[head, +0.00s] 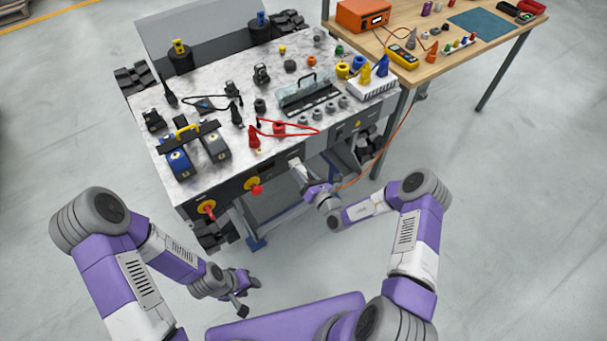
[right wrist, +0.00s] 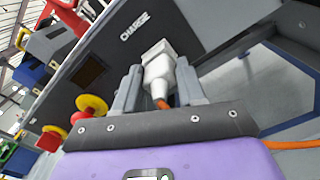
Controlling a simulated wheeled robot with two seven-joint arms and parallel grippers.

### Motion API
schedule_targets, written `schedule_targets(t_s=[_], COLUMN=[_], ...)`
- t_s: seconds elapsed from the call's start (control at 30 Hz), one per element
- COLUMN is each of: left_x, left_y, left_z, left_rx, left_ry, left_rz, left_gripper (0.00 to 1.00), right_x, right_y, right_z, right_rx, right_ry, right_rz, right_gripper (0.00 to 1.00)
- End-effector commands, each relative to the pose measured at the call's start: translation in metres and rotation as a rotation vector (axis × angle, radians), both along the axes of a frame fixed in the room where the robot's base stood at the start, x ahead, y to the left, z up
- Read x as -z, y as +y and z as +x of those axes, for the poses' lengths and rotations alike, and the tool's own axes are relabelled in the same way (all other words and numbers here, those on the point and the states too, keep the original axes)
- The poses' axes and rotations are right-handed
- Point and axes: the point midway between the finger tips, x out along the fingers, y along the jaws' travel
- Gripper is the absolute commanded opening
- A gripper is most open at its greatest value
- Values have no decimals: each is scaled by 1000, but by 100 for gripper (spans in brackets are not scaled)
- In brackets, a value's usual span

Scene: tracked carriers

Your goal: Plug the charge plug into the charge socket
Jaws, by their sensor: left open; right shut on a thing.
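The white charge plug (right wrist: 158,64), with an orange cable at its rear, is between the fingers of my right gripper (right wrist: 157,84), which is shut on it. Its front end points at the grey front panel, just below the word CHARGE. The charge socket itself is hidden behind the plug; I cannot tell whether the plug touches or enters it. In the head view my right gripper (head: 298,168) is at the front face of the carrier. My left gripper (head: 243,292) is open and empty, low in front of the carrier, away from it.
Red-and-yellow knobs (head: 206,208) stick out of the front panel left of the plug. The carrier's speckled top (head: 215,90) bears battery packs, cables and connectors. The orange cable (head: 378,155) runs up to a wooden bench (head: 440,75) at the right. Floor is free around my left gripper.

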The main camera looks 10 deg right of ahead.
Motion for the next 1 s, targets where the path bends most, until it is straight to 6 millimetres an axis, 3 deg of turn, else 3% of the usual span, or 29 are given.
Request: schedule_targets(t_s=[0.03,0.23,0.57,1.0], left_x=[0,0,-2,-18], left_y=[0,0,0,0], left_z=[0,0,0,0], left_rx=[0,0,0,0], left_ry=[0,0,0,0], left_rz=[0,0,0,0], left_gripper=[43,43,43,43], right_x=[-1,-1,0,-1], right_y=[1,1,-1,-23], right_z=[1,1,-3,-63], right_rx=[0,0,0,1], right_ry=[-2,-1,1,0], right_rz=[1,0,0,0], right_gripper=[41,70,70,70])
